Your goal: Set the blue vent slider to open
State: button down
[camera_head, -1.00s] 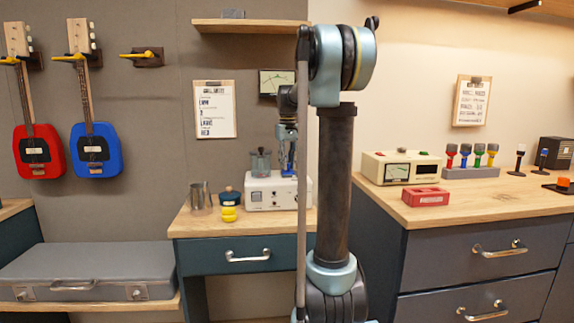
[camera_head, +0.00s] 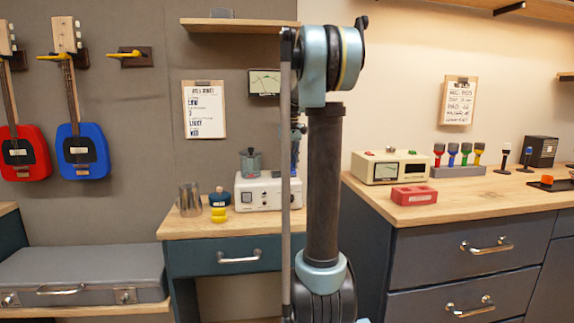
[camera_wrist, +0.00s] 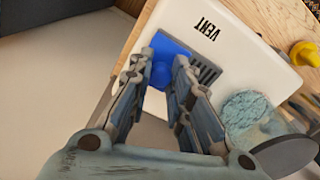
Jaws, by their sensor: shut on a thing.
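The blue vent slider (camera_wrist: 170,48) shows in the wrist view as a blue plate with a rounded knob, beside dark vent slats (camera_wrist: 207,72) on a white box (camera_wrist: 232,38). The box top carries a printed label that looks like "VENT". My gripper (camera_wrist: 160,72) has its two fingers on either side of the blue knob and is shut on it. The fingers hide part of the knob and slats. In the head view the white box (camera_head: 258,194) stands on the wooden counter. There my arm hides its right side, and the gripper and slider are not clearly visible.
A glass-like pot (camera_head: 250,162) stands at the white box. A metal cup (camera_head: 189,201), a blue pot (camera_head: 220,197) and a yellow item (camera_head: 218,215) stand to its left. A cream meter box (camera_head: 390,167) and red block (camera_head: 414,195) sit on the right counter.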

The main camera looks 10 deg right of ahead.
jog(key=c, duration=1.5)
grip_release()
jog(key=shift+d, duration=0.3)
jog(key=shift+o, duration=0.2)
notch_tip(320, 180, up, 12)
jog(key=s+a+f+m+t, duration=0.1)
jog(key=s+a+f, duration=0.1)
jog(key=s+f, duration=0.7)
jog(key=s+a+f, duration=0.2)
jog(key=s+f, duration=0.3)
jog(key=s, duration=0.7)
jog(key=s+a+f+m, duration=0.1)
jog(key=s+f, duration=0.7)
jog(key=f, duration=0.2)
jog(key=s+f+t, duration=0.1)
jog(key=s+f, duration=0.7)
jog(key=f, duration=0.3)
jog(key=shift+s+a+m, duration=0.2)
jog(key=shift+a+m, duration=0.15)
jog(key=shift+m, duration=0.05)
